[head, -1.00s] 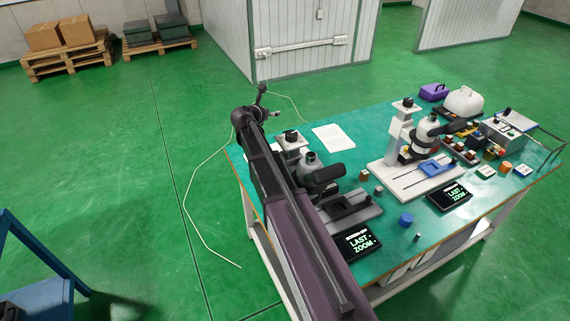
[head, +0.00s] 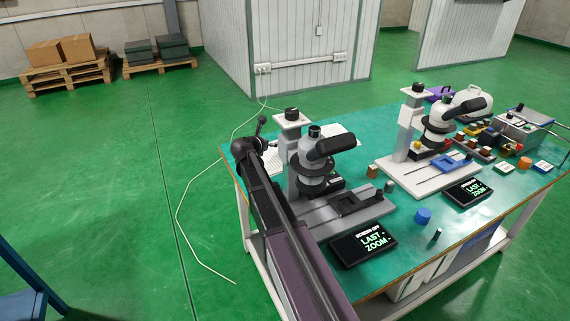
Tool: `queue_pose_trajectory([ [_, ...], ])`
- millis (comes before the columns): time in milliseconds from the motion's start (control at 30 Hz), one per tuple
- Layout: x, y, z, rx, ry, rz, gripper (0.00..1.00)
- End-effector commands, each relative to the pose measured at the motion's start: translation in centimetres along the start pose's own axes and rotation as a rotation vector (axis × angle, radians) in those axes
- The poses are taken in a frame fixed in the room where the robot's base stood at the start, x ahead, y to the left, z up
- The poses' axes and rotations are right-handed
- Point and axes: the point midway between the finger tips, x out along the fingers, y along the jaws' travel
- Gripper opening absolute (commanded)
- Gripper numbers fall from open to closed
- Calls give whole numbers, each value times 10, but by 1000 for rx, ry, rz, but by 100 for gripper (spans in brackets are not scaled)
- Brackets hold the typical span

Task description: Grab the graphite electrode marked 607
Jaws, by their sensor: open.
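No marking 607 can be read in this view. Small dark and copper-coloured blocks (head: 487,154), which look like electrodes, stand in a group at the right of the bench. A small brown block (head: 372,171) and a small grey one (head: 389,186) stand between the two microscopes. I cannot tell which piece is the graphite electrode. My gripper (head: 268,143) is at the far end of my arm, by the bench's left back corner, away from the blocks. It is small, partly hidden by my arm, and open, with nothing seen in it.
The green bench (head: 440,226) carries a grey microscope (head: 318,165), a white one (head: 436,128), two dark screens (head: 363,244), a blue cylinder (head: 423,216) and a small dark cylinder (head: 436,236). A metal box (head: 518,132) stands at the right. The floor to the left is mostly clear.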

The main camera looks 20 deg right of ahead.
Motion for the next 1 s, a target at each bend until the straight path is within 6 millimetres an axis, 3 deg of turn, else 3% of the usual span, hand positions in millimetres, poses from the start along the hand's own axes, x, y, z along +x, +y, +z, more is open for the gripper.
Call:
queue_pose_trajectory([
  [33,8,0,-19,0,0,0,81],
  [300,20,0,-50,0,0,1,81],
  [1000,28,1,-56,0,0,1,81],
])
